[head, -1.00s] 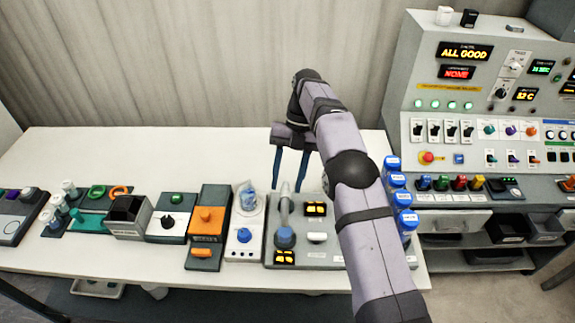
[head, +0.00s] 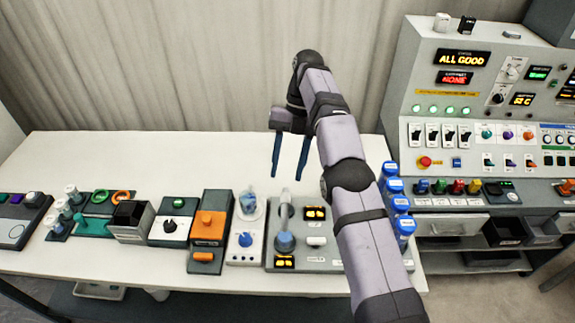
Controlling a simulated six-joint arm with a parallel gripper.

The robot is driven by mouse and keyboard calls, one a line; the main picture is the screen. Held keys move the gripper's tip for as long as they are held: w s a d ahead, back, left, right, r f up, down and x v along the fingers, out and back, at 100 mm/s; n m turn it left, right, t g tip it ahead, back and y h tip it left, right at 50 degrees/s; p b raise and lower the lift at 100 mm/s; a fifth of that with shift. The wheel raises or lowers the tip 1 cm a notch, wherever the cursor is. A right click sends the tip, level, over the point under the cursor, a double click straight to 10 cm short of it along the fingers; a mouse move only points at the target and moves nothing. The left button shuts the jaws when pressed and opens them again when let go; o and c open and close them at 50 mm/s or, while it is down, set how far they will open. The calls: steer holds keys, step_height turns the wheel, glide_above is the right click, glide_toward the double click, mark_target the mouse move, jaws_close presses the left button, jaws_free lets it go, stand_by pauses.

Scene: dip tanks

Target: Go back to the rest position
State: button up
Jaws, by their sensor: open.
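My gripper (head: 289,175) hangs in the air above the back of the white table, with its two blue fingers apart and pointing down. Nothing is between the fingers. It is above and behind a grey panel unit (head: 330,262) with a lever, a blue knob and lit orange displays. My arm reaches in from the lower right and hides part of that unit's right side.
On the white table (head: 60,165) stand an orange-topped box (head: 209,226), a white unit with a clear cup (head: 247,202), a black bin (head: 130,222) and several blue-capped jars (head: 400,203). A control console (head: 480,92) stands at right. The table's back left is clear.

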steer(key=s+d+f+m+t+b, duration=0.15)
steer(key=s+d+m, duration=0.3)
steer(key=m, duration=0.65)
steer(key=s+d+f+m+t, duration=0.15)
steer(key=s+d+m, duration=0.35)
steer(key=m, duration=0.7)
steer(key=s+d+f+m+h, duration=0.1)
steer(key=s+d+f+m, duration=0.2)
steer(key=s+m, duration=0.3)
steer(key=s+d+f+m+t+h, duration=0.1)
steer(key=s+d+f+m, duration=0.3)
steer(key=s+m, duration=0.3)
steer(key=s, duration=0.3)
steer(key=shift+m+t+b, duration=0.3)
steer(key=shift+o, duration=0.9)
